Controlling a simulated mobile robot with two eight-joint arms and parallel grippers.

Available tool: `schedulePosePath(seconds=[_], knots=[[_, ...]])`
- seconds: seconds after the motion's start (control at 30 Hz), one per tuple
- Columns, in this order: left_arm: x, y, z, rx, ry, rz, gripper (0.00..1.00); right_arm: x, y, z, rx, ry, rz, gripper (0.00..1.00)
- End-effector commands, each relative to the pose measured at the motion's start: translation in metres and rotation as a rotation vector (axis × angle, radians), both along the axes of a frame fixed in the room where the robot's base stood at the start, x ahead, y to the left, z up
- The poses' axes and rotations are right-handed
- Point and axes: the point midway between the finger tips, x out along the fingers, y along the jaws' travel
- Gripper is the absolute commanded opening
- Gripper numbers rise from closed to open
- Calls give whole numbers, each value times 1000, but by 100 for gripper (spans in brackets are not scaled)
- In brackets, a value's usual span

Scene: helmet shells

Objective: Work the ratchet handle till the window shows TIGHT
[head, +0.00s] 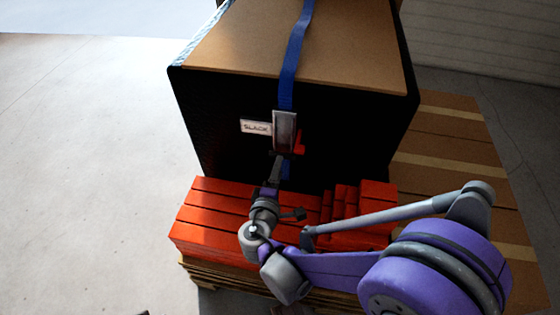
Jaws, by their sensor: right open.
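A blue strap (290,68) runs over the top and down the front of a large box (225,128) with a brown top and black sides. The grey ratchet (285,128) sits on the strap at the box's front. A small white window (256,127) beside it reads SLACK. A red part (300,143), which looks like the ratchet handle, shows at the ratchet's lower right. My right gripper (283,158) is open just below the ratchet, close to the red part. I cannot tell whether they touch. My left gripper is not in view.
Red slatted blocks (215,215) lie in front of the box on a wooden pallet (222,279). More brown planks (450,150) lie to the right. The pale floor (80,170) at the left is clear.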

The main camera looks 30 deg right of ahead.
Motion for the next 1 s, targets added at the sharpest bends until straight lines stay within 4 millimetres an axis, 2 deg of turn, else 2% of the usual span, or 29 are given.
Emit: schedulePosePath(seconds=[0.1,0.3,0.67,0.93,1.0], knots=[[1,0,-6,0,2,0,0,17,-14,-6,-1,0,-4,54],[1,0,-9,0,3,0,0,33,-25,-9,0,0,-1,54],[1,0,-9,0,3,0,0,36,-27,-9,1,1,0,52],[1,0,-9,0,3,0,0,36,-27,-9,1,0,0,4],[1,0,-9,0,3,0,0,36,-27,-9,1,0,0,0]])
